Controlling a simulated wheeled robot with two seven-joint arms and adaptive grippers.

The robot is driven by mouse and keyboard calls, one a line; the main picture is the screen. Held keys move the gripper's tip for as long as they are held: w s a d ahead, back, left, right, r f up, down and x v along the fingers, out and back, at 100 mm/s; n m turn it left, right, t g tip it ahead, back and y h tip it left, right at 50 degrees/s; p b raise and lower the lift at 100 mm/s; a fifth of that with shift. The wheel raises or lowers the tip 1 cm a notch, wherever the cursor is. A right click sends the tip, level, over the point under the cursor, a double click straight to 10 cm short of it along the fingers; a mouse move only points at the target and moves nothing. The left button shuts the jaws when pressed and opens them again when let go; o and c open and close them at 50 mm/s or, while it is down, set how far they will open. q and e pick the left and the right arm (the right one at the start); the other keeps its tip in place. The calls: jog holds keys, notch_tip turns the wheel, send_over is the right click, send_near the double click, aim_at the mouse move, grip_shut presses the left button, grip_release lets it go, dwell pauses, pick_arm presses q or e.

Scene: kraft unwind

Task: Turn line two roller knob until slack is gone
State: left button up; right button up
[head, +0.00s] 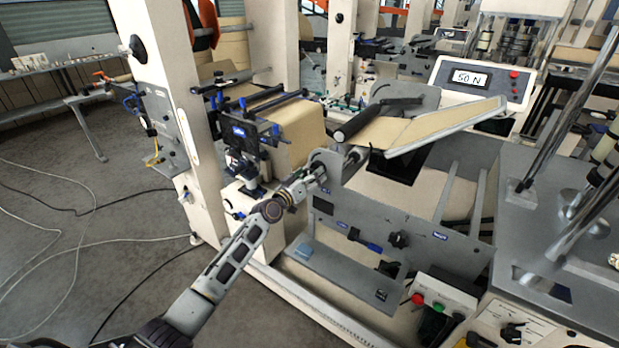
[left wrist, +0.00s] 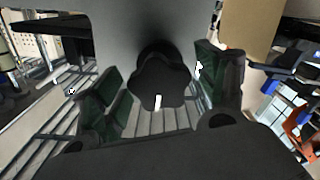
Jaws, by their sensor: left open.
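A black lobed knob (left wrist: 158,84) with a white mark sits on a grey plate in the left wrist view. My left gripper (left wrist: 160,92) is open, with one dark green-padded finger on each side of the knob. Gaps show between the pads and the knob, and I cannot tell whether it touches. In the head view my left gripper (head: 318,172) is at the grey end bracket of the roller stand, and the knob is hidden there. A black roller (head: 362,117) lies beside the brown kraft web (head: 440,122). My right gripper is out of view.
A display (head: 469,79) reads 50 N behind the web. A grey panel (head: 365,262) with black knobs and a button box (head: 440,305) are below. A blue-and-black clamp unit (head: 245,132) stands left of the bracket. Cables lie on the open floor at left.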

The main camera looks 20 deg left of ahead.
pick_arm(q)
jog(key=c, duration=1.1)
jog(key=shift+o, duration=0.2)
